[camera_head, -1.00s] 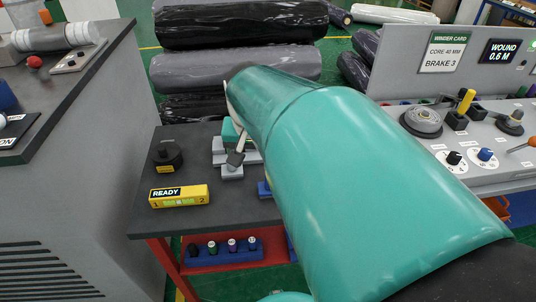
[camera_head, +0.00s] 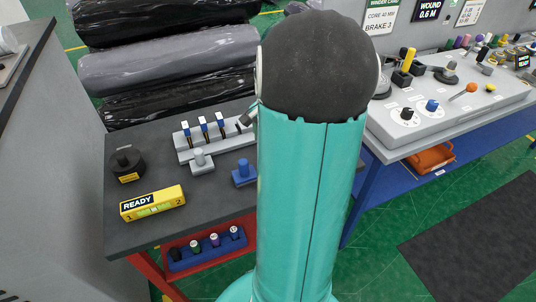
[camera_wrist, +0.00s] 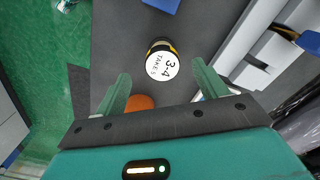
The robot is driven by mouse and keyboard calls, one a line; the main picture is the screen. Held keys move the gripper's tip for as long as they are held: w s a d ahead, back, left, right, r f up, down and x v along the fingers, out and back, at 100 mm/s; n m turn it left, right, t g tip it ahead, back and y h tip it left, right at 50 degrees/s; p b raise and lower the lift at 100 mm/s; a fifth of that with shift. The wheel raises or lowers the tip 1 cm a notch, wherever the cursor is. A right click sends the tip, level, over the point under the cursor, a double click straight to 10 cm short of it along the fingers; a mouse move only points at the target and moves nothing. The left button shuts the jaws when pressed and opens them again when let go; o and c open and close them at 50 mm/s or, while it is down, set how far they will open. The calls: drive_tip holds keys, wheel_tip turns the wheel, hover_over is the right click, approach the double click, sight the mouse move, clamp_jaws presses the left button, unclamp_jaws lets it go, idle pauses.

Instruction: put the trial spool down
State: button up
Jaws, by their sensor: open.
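The wrist view shows a short round piece with a white top marked "TAKES 3-4" and a yellow and black side (camera_wrist: 161,64), probably the trial spool. It stands on the dark table top (camera_wrist: 118,38). A rounded orange thing (camera_wrist: 139,103) shows between the fingers, partly hidden. In the head view my arm hides the spool and most of my gripper.
A blue tray (camera_head: 209,257) sits below. A grey control bench (camera_head: 440,117) stands right.

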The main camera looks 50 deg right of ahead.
drive_tip(key=shift+f, duration=0.9)
drive_tip(key=shift+s+f, duration=0.15)
drive_tip(key=shift+f, duration=0.15)
drive_tip(key=f, duration=0.5)
drive_tip(key=shift+w+d+f, duration=0.2)
drive_tip(key=shift+d+f, duration=0.05)
drive_tip(key=shift+f, duration=0.05)
drive_tip(key=shift+c, duration=0.4)
drive_tip(key=c, duration=1.1)
